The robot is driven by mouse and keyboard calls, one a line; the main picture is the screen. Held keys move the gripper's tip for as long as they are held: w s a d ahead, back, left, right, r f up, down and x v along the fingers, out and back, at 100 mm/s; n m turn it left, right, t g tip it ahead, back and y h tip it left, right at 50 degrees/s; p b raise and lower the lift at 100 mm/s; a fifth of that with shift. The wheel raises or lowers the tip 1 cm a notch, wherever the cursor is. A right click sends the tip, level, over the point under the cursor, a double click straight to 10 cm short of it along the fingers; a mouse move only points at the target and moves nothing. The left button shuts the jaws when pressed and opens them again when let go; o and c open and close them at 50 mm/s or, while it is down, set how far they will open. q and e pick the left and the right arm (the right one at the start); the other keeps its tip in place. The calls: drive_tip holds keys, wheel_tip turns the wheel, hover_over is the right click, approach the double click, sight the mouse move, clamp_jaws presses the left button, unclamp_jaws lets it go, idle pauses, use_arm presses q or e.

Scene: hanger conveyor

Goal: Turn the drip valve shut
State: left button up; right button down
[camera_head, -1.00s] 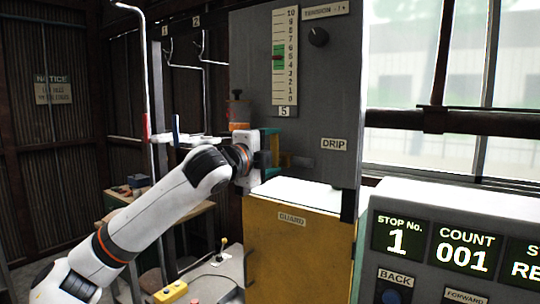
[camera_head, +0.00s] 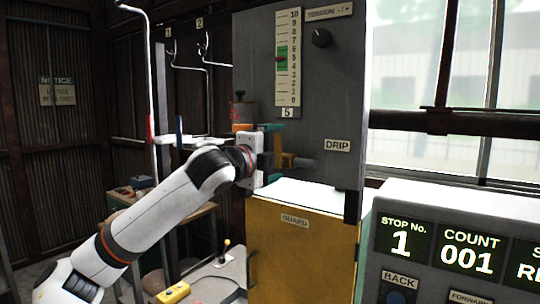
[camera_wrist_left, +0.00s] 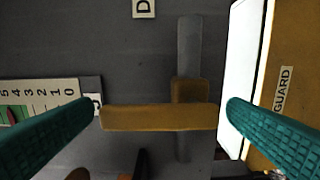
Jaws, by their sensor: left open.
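The drip valve is a brass-coloured lever (camera_head: 297,162) on the grey panel, left of the DRIP label (camera_head: 337,145). In the left wrist view the lever (camera_wrist_left: 160,117) lies across a grey pipe (camera_wrist_left: 189,48), at right angles to it in the picture. My left gripper (camera_head: 278,152) is in front of the panel at the lever. In the left wrist view its teal fingers (camera_wrist_left: 160,112) are spread wide, one beyond each end of the lever, with no clear contact. My right gripper is in neither current view.
The yellow guard box (camera_head: 292,260) with its white top stands just below the valve. A tension knob (camera_head: 322,38) and a scale (camera_head: 287,60) are higher on the panel. The control console (camera_head: 450,225) stands at the right. Hanger rods (camera_head: 150,70) are at the left.

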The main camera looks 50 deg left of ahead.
use_arm(q)
drive_tip(key=b+v, duration=0.6)
drive_tip(key=v, duration=0.6)
drive_tip(key=shift+f, duration=0.15)
